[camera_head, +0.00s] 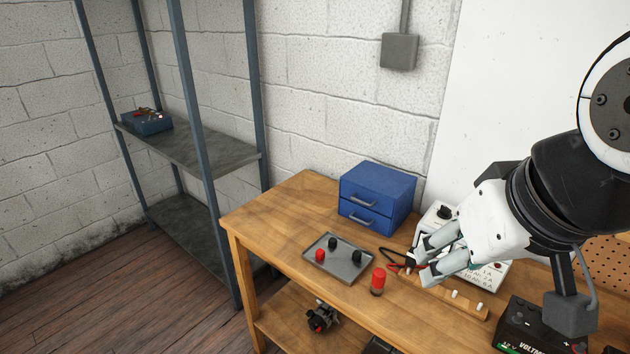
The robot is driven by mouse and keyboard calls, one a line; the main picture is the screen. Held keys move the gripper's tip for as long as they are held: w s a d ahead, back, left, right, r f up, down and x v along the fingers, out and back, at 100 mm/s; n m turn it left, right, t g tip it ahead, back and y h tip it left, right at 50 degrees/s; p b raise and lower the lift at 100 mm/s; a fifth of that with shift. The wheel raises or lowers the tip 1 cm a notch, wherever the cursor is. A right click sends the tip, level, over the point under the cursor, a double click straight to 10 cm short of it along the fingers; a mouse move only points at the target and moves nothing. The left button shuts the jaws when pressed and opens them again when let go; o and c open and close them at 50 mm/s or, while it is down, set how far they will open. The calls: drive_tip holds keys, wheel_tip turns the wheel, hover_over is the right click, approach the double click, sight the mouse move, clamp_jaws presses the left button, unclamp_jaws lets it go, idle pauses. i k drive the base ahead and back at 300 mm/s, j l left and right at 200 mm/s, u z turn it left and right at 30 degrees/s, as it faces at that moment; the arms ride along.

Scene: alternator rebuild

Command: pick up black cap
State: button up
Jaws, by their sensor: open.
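Two black caps stand on a grey tray (318,245) on the wooden bench. One black cap (333,243) is near the tray's back middle and the other black cap (357,257) is near its right side. A red cap (320,255) stands on the same tray at the front left. My gripper (424,262) is open to the right of the tray, above the bench near a white meter. It is apart from both black caps. I cannot see anything held between its fingers.
A blue drawer box (376,193) stands behind the tray. A red-topped cylinder (378,281) stands between the tray and my gripper. The white meter (490,275) with red and black leads is partly hidden by my gripper. A black battery (522,327) is at the front right.

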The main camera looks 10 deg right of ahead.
sight(356, 256)
drive_tip(key=i, duration=0.6)
drive_tip(key=j+z, duration=0.2)
drive_tip(key=z, duration=0.2)
drive_tip(key=k+j+z, duration=0.1)
drive_tip(key=z, duration=0.35)
drive_tip(key=j, duration=0.1)
